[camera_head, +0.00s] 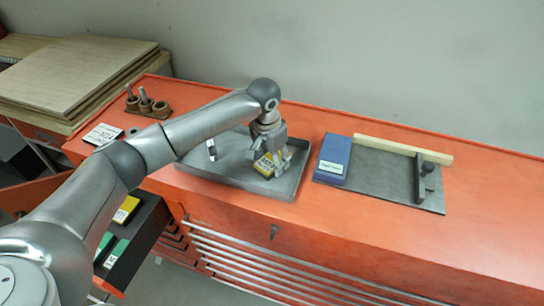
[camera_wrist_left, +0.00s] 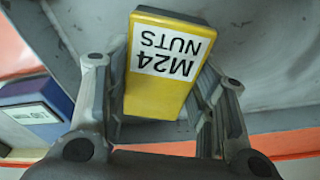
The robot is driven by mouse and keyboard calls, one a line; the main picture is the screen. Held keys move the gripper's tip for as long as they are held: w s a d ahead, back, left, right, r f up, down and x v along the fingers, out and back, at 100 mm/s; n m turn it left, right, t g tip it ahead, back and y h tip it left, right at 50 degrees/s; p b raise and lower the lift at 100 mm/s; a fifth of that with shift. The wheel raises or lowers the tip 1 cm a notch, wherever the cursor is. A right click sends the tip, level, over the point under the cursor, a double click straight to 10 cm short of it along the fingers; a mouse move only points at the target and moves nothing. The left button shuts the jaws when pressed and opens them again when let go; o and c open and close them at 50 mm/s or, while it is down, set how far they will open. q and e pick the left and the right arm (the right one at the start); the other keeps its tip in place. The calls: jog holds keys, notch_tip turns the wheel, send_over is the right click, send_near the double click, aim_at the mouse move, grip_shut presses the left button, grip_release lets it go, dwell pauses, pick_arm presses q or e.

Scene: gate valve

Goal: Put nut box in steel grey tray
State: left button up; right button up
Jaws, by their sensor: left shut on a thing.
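The nut box (camera_head: 265,165) is yellow with a white label. In the left wrist view the nut box (camera_wrist_left: 158,85) reads "M24 NUTS" and sits between the two fingers. My left gripper (camera_head: 277,160) is shut on it, over the right part of the steel grey tray (camera_head: 240,184). The left gripper also shows in the wrist view (camera_wrist_left: 160,105). The box is low over the tray floor or touching it; I cannot tell which. The tray lies on the orange bench top. My right gripper is not in view.
A blue box (camera_head: 334,160) lies on a dark plate (camera_head: 385,185) right of the tray, with a wooden strip (camera_head: 402,149) behind. An open drawer (camera_head: 135,235) with yellow and green boxes is below left. Wooden boards (camera_head: 75,75) are at the left. The bench's right end is clear.

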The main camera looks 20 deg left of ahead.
aim_at(269, 163)
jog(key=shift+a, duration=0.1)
pick_arm(q)
jog(key=o, duration=1)
jog(key=shift+f, duration=0.1)
jog(key=o, duration=0.4)
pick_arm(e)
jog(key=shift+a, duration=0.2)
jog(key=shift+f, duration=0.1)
pick_arm(q)
jog(key=shift+r, duration=0.45)
jog(key=r, duration=0.3)
jog(key=s+r+b, duration=0.1)
jog(key=r, duration=0.3)
jog(key=r+b, duration=0.1)
jog(key=r, duration=0.3)
jog(key=shift+s+a+r, duration=0.15)
jog(key=shift+s+a, duration=0.05)
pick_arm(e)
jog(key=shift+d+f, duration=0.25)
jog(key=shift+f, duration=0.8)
